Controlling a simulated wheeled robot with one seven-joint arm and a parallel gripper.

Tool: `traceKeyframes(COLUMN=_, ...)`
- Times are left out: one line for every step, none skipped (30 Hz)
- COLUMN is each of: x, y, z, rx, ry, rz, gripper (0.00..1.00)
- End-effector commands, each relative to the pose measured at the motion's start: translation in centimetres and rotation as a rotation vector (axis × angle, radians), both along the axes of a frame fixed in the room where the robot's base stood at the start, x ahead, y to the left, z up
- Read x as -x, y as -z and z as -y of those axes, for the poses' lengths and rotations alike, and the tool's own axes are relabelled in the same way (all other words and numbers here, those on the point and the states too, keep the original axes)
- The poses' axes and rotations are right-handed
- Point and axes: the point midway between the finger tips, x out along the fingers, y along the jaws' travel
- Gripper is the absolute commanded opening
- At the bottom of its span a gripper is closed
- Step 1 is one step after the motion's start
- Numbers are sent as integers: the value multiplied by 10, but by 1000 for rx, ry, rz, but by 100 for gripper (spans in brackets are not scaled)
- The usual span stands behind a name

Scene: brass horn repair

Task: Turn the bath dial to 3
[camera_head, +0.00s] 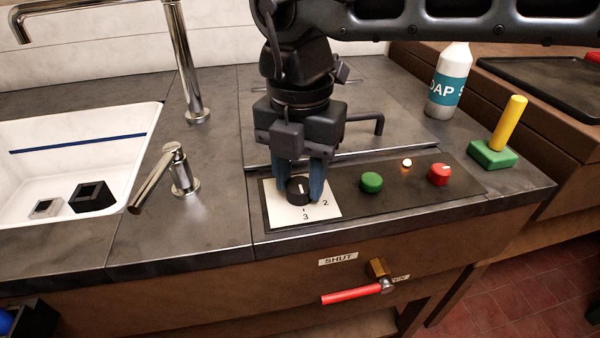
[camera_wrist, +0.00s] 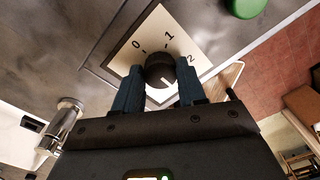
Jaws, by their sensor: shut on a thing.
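The bath dial (camera_head: 299,190) is a round black knob on a white square plate (camera_head: 326,211) in the dark panel. In the wrist view the dial (camera_wrist: 159,68) shows a white line pointing to the lower right, and the plate (camera_wrist: 121,62) shows 0, 1 and 2. The 3 shows only in the head view, on the plate's near side; the line on the knob points roughly that way, but I cannot tell whether it lines up exactly. My gripper (camera_head: 300,188) points down, its blue fingers shut on the dial from both sides.
On the panel, right of the dial, are a green button (camera_head: 371,183), a small lit lamp (camera_head: 407,163) and a red knob (camera_head: 438,174). A yellow peg on a green base (camera_head: 493,154) and a soap bottle (camera_head: 449,82) stand further right. A faucet (camera_head: 186,70) and small tap (camera_head: 181,170) are left.

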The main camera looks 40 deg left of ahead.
Motion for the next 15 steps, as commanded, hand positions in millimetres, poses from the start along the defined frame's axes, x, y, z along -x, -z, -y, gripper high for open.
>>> traceKeyframes(x=-1, y=-1, z=0, rx=-1, ry=2, rz=2, gripper=10)
traceKeyframes(x=-1, y=-1, z=0, rx=-1, ry=2, rz=2, gripper=10)
traceKeyframes(x=-1, y=-1, z=0, rx=-1, ry=2, rz=2, gripper=42)
traceKeyframes(x=-1, y=-1, z=0, rx=-1, ry=2, rz=2, gripper=45)
traceKeyframes(x=-1, y=-1, z=0, rx=-1, ry=2, rz=2, gripper=48)
traceKeyframes(x=-1, y=-1, z=0, rx=-1, ry=1, rz=2, gripper=52)
traceKeyframes(x=-1, y=-1, z=0, rx=-1, ry=1, rz=1, gripper=55)
traceKeyframes(x=-1, y=-1, z=0, rx=-1, ry=1, rz=1, gripper=57)
traceKeyframes(x=-1, y=-1, z=0, rx=-1, ry=1, rz=1, gripper=61)
traceKeyframes(x=0, y=-1, z=0, rx=-1, ry=1, rz=1, gripper=64)
traceKeyframes(x=0, y=-1, z=0, rx=-1, ry=1, rz=1, gripper=65)
traceKeyframes(x=0, y=-1, z=0, rx=-1, ry=0, rz=1, gripper=65)
traceKeyframes(x=0, y=-1, z=0, rx=0, ry=0, rz=0, gripper=65)
traceKeyframes(x=0, y=-1, z=0, rx=0, ry=0, rz=0, gripper=65)
traceKeyframes(x=0, y=0, z=0, rx=0, ry=0, rz=0, gripper=65)
